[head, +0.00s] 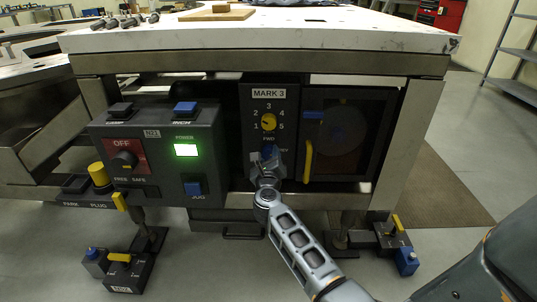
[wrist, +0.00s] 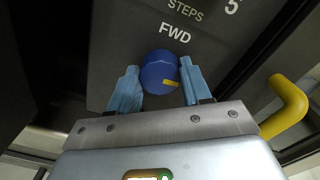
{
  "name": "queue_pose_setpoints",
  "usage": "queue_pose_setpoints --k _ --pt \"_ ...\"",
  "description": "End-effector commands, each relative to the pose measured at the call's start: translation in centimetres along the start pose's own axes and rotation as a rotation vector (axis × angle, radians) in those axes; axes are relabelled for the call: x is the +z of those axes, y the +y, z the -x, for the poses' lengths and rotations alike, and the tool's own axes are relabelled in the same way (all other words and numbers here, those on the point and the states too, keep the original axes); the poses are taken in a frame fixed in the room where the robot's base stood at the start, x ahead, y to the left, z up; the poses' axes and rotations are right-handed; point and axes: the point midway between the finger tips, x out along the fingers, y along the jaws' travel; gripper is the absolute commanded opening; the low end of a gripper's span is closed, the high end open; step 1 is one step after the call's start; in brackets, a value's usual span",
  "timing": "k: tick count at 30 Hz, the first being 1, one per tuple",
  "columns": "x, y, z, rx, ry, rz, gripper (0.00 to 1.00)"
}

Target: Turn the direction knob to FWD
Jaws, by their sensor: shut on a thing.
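The direction knob (wrist: 158,68) is a round blue knob on the dark MARK 3 panel (head: 247,110), below the FWD label (wrist: 175,33). Its yellow pointer mark points right and slightly down in the wrist view, away from FWD. My gripper (wrist: 159,76) has its two light-blue fingers on either side of the knob, shut on it. In the head view my gripper (head: 267,168) reaches up to the panel from below and hides most of the knob; a label right of it is too small to read surely.
A yellow dial (head: 269,122) numbered 1 to 5 sits above the knob. A yellow handle (head: 308,160), also in the wrist view (wrist: 288,105), stands close on the right. A control box (head: 160,195) with a lit green POWER lamp (head: 186,150) is on the left.

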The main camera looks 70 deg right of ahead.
Motion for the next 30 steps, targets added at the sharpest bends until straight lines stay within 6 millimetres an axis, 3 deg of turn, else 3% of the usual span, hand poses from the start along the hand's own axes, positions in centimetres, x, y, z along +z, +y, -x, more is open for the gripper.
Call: queue_pose_setpoints --k 30 --pt "0.32 0.12 0.06 0.009 0.008 0.931 0.18"
